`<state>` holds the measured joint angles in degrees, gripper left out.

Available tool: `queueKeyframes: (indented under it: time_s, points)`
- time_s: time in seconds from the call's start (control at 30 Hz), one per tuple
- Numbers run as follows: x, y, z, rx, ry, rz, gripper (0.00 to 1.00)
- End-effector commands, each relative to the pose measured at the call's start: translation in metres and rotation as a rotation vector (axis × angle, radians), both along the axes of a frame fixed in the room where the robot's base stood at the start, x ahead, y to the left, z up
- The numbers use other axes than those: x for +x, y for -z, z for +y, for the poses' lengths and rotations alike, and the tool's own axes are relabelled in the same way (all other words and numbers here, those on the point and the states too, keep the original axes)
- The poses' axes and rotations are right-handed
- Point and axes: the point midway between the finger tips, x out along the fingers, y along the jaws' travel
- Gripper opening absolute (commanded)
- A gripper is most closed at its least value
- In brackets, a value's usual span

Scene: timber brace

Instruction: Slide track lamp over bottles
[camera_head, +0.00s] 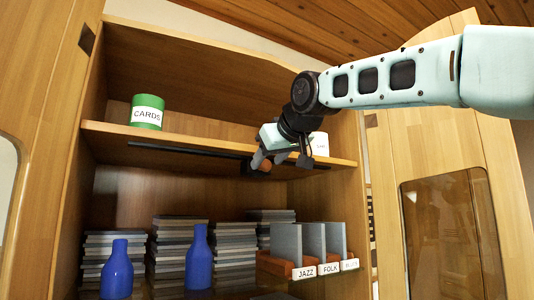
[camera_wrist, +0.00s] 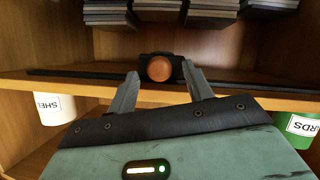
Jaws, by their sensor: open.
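The track lamp (camera_wrist: 159,68) is a small black block with a round orange face, on a thin black track (camera_head: 190,150) along the underside of the shelf. In the head view the lamp (camera_head: 263,169) is right of the middle of the track, partly hidden by my gripper (camera_head: 270,158). In the wrist view my gripper (camera_wrist: 160,76) is open, with one fingertip on each side of the lamp; I cannot tell whether they touch it. Two blue bottles, a left one (camera_head: 117,272) and a right one (camera_head: 199,260), stand below, left of the lamp.
A green CARDS tin (camera_head: 147,112) and a white container (camera_head: 320,144) stand on the shelf (camera_head: 205,138). Stacks of grey cases (camera_head: 234,250) fill the lower compartment behind the bottles. Labelled dividers (camera_head: 313,243) stand at right. A glass-panelled door (camera_head: 455,240) stands open at right.

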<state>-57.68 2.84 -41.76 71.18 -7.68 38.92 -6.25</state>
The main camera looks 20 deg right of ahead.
Motion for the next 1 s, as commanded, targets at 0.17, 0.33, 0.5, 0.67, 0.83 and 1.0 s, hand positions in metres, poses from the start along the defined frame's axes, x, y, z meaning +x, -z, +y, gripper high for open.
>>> queueKeyframes:
  time_s: [0.17, 0.33, 0.5, 0.67, 0.83, 1.0]
  points:
    - [0.015, 0.005, 0.002, 0.000, 0.003, 0.001, 0.51]
    - [0.018, 0.007, 0.002, 0.000, 0.002, -0.001, 0.51]
    - [0.018, 0.008, 0.002, 0.000, 0.002, -0.001, 0.51]
    - [0.018, 0.007, 0.002, 0.000, 0.002, -0.001, 0.06]
    - [0.018, 0.008, 0.003, 0.001, 0.001, 0.000, 0.00]
    - [0.014, 0.010, 0.017, -0.001, -0.001, 0.000, 0.00]
